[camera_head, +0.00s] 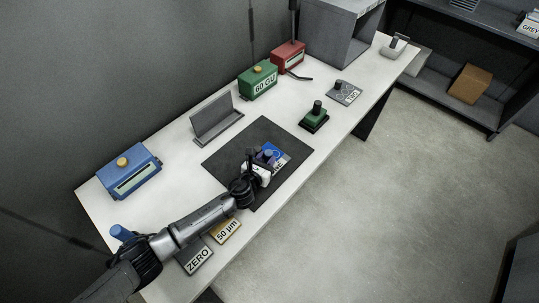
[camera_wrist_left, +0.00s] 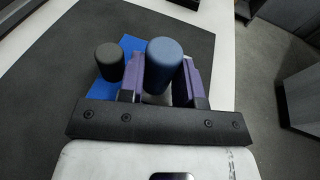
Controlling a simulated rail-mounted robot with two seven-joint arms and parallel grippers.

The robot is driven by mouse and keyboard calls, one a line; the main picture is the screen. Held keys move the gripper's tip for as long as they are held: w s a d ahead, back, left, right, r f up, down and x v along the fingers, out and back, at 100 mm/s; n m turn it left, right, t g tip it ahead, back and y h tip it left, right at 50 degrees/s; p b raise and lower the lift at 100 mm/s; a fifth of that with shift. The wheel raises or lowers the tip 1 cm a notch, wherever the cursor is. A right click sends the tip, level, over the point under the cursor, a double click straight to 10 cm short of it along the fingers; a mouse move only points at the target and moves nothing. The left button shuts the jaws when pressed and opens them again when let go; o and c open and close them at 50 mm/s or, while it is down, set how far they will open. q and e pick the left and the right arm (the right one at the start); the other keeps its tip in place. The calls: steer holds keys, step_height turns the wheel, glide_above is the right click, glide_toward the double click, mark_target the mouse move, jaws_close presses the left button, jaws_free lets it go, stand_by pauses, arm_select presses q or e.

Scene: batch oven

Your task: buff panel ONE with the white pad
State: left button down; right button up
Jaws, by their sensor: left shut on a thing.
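Panel ONE (camera_head: 281,166), a plate with a blue patch and partly covered lettering, lies on the dark mat (camera_head: 228,160). My left gripper (camera_head: 264,160) is over it, shut on an upright blue cylindrical handle (camera_wrist_left: 164,62) between its purple fingers. What sits under this handle is mostly hidden; a pale patch shows between the fingers in the left wrist view, and I cannot tell whether it touches the panel. A black knob (camera_wrist_left: 110,62) stands just left of the fingers, beside the blue panel surface (camera_wrist_left: 131,44). My right gripper is not in view.
A green block with a black handle (camera_head: 314,119) and a pale one (camera_head: 394,47) stand farther along the white table. A grey angled stand (camera_head: 215,118), blue box (camera_head: 130,174), green box (camera_head: 258,80) and red box (camera_head: 288,58) line the back. ZERO (camera_head: 196,259) and 50 µm (camera_head: 226,231) plates lie in front.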

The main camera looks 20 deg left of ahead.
arm_select(q)
steer(key=shift+s+a+p, duration=0.25)
steer(key=shift+s+a, duration=0.05)
steer(key=shift+s, duration=0.4)
steer(key=shift+s+a+p, duration=0.25)
steer(key=shift+s+a, duration=0.05)
steer(key=shift+s, duration=0.35)
steer(key=shift+s+a, duration=0.1)
steer(key=shift+s, duration=0.15)
steer(key=shift+r, duration=0.1)
step_height(320, 180, up, 7)
steer(key=p, duration=0.7)
